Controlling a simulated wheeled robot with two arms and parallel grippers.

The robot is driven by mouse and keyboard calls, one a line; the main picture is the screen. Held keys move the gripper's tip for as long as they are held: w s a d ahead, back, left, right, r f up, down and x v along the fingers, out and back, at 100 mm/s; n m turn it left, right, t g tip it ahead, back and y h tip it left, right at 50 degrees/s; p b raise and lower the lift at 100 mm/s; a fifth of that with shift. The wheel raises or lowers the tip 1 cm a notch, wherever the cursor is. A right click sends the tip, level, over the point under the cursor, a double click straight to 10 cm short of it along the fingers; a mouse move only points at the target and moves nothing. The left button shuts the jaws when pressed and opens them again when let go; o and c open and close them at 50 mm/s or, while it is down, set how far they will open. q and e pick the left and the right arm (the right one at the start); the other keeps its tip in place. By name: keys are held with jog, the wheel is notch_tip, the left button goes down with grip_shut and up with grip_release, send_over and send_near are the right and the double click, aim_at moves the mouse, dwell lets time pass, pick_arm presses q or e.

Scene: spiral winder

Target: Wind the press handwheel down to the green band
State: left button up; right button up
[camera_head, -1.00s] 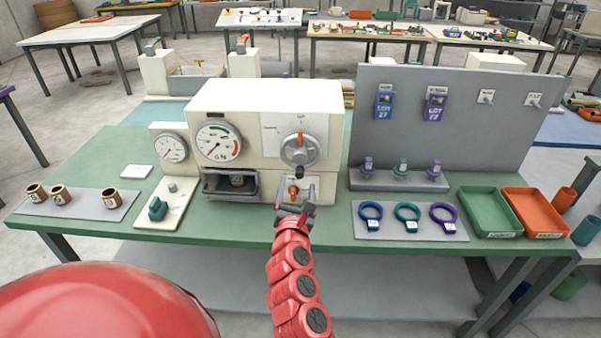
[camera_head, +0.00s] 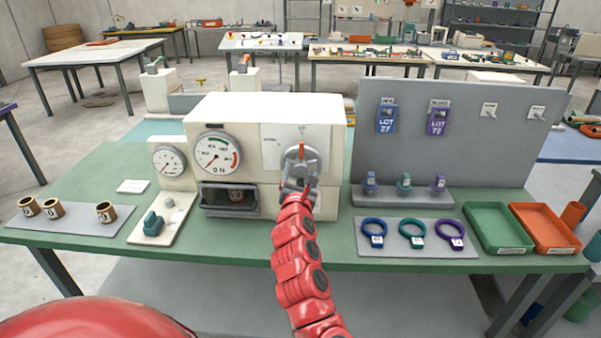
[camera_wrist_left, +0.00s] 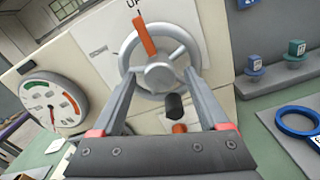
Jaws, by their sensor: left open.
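The press (camera_head: 265,115) is a cream box on the green table. Its grey handwheel (camera_head: 301,163) has an orange spoke pointing up and a dark knob low on its rim. The handwheel also fills the upper middle of the left wrist view (camera_wrist_left: 160,60). The large press gauge (camera_head: 218,152) has a green band at its top and an orange band at right; its needle points to the lower left. My left gripper (camera_head: 298,188) is open just in front of the handwheel's lower part, with the dark knob between its fingers in the wrist view. My right gripper is not visible.
A smaller gauge (camera_head: 169,160) stands left of the press. A grey upright panel (camera_head: 470,130) with tags stands at right. Coloured rings lie on a grey mat (camera_head: 375,245), beside a green tray (camera_head: 497,225) and an orange tray (camera_head: 543,226). Several brown cups stand at left.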

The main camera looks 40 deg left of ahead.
pick_arm(q)
jog(key=shift+w+a, duration=0.15)
grip_shut()
dwell(0.4)
jog(key=shift+m, duration=0.3)
